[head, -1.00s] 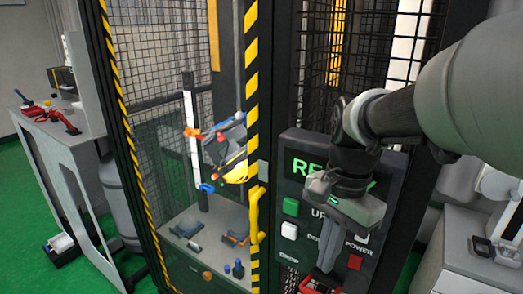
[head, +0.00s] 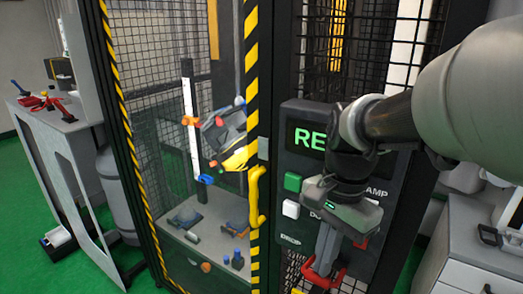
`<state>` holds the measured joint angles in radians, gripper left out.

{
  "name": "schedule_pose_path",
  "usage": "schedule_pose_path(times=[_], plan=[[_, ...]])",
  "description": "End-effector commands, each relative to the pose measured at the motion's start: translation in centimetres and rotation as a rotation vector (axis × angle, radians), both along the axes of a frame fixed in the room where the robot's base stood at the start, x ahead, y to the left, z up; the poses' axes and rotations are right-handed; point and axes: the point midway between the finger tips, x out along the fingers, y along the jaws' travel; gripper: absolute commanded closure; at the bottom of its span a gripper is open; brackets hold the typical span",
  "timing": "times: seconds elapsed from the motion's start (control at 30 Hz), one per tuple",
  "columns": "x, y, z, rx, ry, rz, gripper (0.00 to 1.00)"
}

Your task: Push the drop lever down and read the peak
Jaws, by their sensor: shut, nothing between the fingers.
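The drop lever (head: 322,279) looks like a red bar low on the control panel (head: 284,262), below and right of the DROP label; part of it is hidden by my fingers. My gripper (head: 325,262) is shut and empty, pointing down right at the lever; I cannot tell whether it touches. The green display (head: 304,138) shows "RE", the rest hidden behind my arm. In the tower cage, a dark carriage with a yellow underside (head: 236,158) hangs beside a white vertical scale (head: 190,130).
A green button (head: 293,182) and a white button (head: 291,209) are on the panel; a red button (head: 361,242) is partly covered by my gripper. A yellow door handle (head: 256,196) sticks out left of the panel. A workbench (head: 60,125) stands at far left.

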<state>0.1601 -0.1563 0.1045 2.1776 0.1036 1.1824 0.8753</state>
Motion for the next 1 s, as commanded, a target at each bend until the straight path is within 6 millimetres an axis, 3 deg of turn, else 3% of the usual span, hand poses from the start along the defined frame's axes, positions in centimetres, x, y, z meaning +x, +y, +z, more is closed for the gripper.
schedule_pose_path(times=[0.27, 0.63, 1.0], plan=[[0.0, 0.0, -0.5, -0.001, 0.001, 0.0, 1.0], [0.0, 0.0, -4.4, -0.001, 0.001, 0.001, 1.0], [0.0, 0.0, -4.4, -0.001, -0.001, 0.0, 1.0]])
